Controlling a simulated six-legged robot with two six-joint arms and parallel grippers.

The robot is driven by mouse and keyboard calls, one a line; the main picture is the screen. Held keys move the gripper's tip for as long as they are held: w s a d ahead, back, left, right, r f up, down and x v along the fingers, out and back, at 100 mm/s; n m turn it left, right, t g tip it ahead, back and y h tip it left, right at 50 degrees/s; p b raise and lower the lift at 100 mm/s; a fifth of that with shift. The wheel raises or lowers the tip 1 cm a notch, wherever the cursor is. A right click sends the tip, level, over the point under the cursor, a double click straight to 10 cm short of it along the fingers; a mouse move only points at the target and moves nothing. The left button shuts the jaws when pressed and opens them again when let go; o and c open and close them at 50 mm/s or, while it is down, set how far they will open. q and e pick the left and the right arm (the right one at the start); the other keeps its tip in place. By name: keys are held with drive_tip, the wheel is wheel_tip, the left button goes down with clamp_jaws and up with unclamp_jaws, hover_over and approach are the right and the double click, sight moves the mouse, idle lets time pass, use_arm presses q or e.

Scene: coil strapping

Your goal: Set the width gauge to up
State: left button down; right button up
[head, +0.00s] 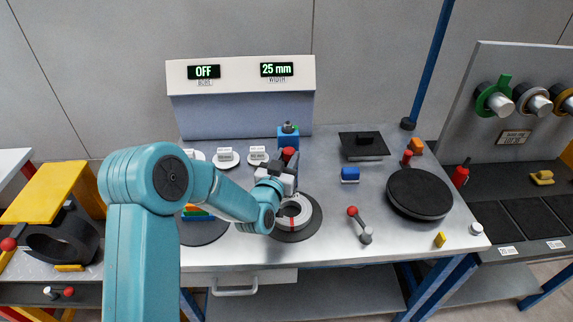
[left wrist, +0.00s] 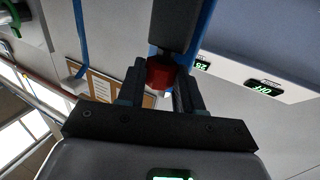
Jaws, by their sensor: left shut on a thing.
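A blue device (head: 288,137) with a dark top stands at the back middle of the bench; I take it to be the width gauge. A red knob (head: 288,151) shows just in front of it, and it also shows in the left wrist view (left wrist: 160,75). My left gripper (head: 290,165) is shut on the red knob, with one finger on each side of it in the left wrist view. The gripper hides part of the knob's mount. The display panel (head: 240,95) reads "25 mm" over WIDTH and "OFF" on its other screen. My right gripper is not in view.
A white and red coil (head: 303,222) sits on a dark round plate below the gripper. A red-knobbed lever (head: 358,225), a blue block (head: 350,174), a black square plate (head: 363,154) and a black disc (head: 419,194) are to the right. Bare bench lies between them.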

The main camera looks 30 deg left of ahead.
use_arm(q)
wheel_tip(320, 180, up, 4)
drive_tip(key=shift+r, duration=0.1)
drive_tip(key=c, duration=1)
unclamp_jaws()
drive_tip(key=shift+w+f, duration=0.1)
drive_tip(key=shift+f, duration=0.1)
drive_tip(key=shift+s+b, duration=0.25)
drive_tip(key=shift+b, duration=0.05)
drive_tip(key=s+d+b, duration=0.1)
drive_tip(key=s+b, duration=0.3)
drive_tip(key=s, duration=0.1)
drive_tip(key=s+b, duration=0.4)
drive_tip(key=s, duration=0.1)
drive_tip(key=s+d+b, duration=0.1)
drive_tip(key=s+b, duration=0.3)
drive_tip(key=s, duration=0.1)
drive_tip(key=shift+s+d+b, duration=0.3)
drive_tip(key=shift+b, duration=0.05)
